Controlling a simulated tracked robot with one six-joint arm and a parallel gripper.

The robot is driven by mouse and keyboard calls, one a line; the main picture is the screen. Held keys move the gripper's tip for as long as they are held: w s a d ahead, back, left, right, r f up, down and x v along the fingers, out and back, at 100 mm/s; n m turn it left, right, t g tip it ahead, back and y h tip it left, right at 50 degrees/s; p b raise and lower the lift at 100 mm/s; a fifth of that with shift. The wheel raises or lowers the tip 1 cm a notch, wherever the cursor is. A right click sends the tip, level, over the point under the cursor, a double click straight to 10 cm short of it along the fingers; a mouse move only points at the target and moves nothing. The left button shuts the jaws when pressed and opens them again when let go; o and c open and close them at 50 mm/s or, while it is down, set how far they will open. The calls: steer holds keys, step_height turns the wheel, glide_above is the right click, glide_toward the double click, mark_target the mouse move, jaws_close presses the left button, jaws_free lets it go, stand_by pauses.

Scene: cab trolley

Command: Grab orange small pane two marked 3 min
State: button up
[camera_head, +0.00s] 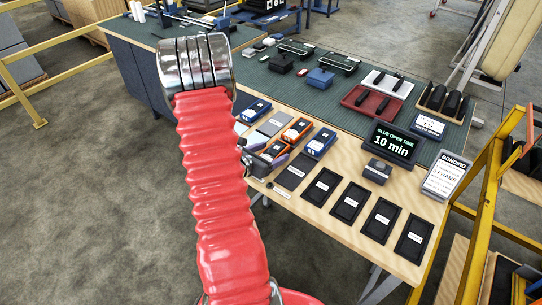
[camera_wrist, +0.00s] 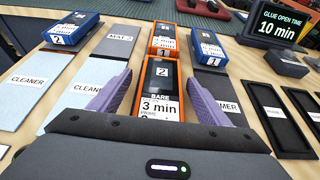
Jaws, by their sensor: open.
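The orange-framed small pane marked 2 and "3 min" (camera_wrist: 161,78) lies in the middle of the wrist view, long side pointing away from me. In the head view the same orange pane (camera_head: 275,149) is partly hidden by my gripper. My gripper (camera_wrist: 160,86) is open, with one purple finger on each side of this pane. I cannot tell whether either finger touches it. The pane's near end is hidden behind my gripper's body. In the head view my gripper (camera_head: 262,154) is mostly hidden behind my red arm sleeve.
A second orange pane (camera_wrist: 164,40) lies just beyond. Blue panes stand at left (camera_wrist: 74,30) and right (camera_wrist: 207,46). Black trays (camera_head: 350,204) line the near bench edge. A display (camera_head: 390,145) reads "Glue open time 10 min".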

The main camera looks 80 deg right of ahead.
mark_target(271, 152)
stand_by(0.4)
steer(key=c, duration=1.4)
steer(key=shift+r, duration=0.1)
steer(key=shift+r, duration=4.95)
